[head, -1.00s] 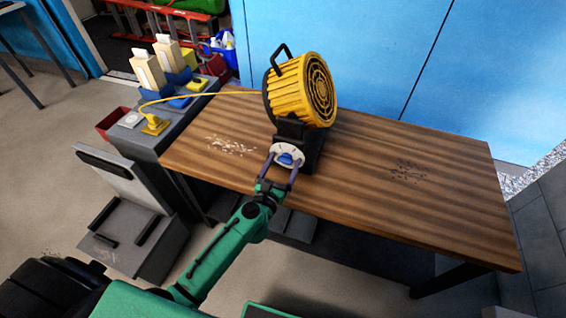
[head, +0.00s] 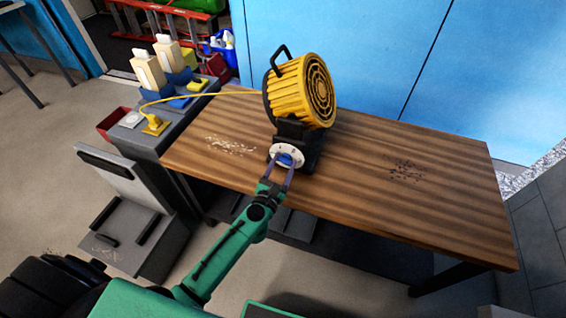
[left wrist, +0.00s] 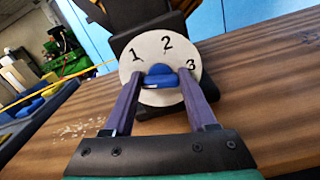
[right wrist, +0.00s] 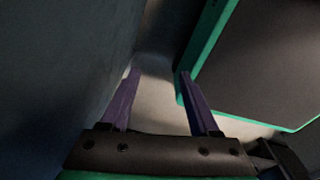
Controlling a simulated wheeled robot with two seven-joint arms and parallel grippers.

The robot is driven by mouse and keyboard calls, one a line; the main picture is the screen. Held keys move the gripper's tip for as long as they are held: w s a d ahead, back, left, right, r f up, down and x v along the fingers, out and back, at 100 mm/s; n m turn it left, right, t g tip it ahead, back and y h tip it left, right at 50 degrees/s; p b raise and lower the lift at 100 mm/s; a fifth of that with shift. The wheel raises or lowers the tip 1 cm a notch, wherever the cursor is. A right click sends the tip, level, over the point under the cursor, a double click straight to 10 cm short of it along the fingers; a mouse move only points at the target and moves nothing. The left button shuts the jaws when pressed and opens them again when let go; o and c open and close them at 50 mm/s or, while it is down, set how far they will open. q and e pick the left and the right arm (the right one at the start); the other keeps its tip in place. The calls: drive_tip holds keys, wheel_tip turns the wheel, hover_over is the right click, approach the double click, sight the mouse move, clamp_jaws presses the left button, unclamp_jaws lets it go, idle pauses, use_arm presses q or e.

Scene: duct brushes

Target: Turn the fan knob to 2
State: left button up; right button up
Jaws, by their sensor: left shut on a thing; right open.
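The yellow fan (head: 302,92) stands on the wooden table with a black base (head: 312,150). Its white dial (left wrist: 152,52) carries the numbers 1, 2 and 3, and 2 is near the top in the left wrist view. The blue knob (left wrist: 160,78) sits at the dial's centre; a raised part at its top points up, roughly towards the 2, but its exact setting is hard to tell. My left gripper (left wrist: 162,85) is shut on the knob, one finger at each side. My right gripper (right wrist: 158,75) is open and empty, away from the fan.
A yellow cord (head: 205,95) runs from the fan to a yellow plug (head: 154,126) on the grey bench at left. Blue panels stand behind.

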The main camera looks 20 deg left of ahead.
use_arm(q)
drive_tip(key=m+p, duration=0.1)
drive_tip(key=m, duration=0.4)
drive_tip(key=shift+d, duration=0.1)
drive_tip(key=m+p, duration=0.1)
drive_tip(key=m, duration=0.5)
drive_tip(key=shift+d+f+p, duration=0.1)
drive_tip(key=shift+p, duration=0.3)
drive_tip(key=m+p, duration=0.1)
drive_tip(key=m, duration=0.4)
drive_tip(key=shift+f, duration=0.15)
drive_tip(key=shift+f+m+p, duration=0.1)
drive_tip(key=shift+m+p, duration=0.4)
drive_tip(key=shift+m, duration=1.9)
drive_tip(key=o, duration=1.4)
drive_tip(key=shift+c, duration=0.2)
drive_tip(key=shift+s, duration=0.1)
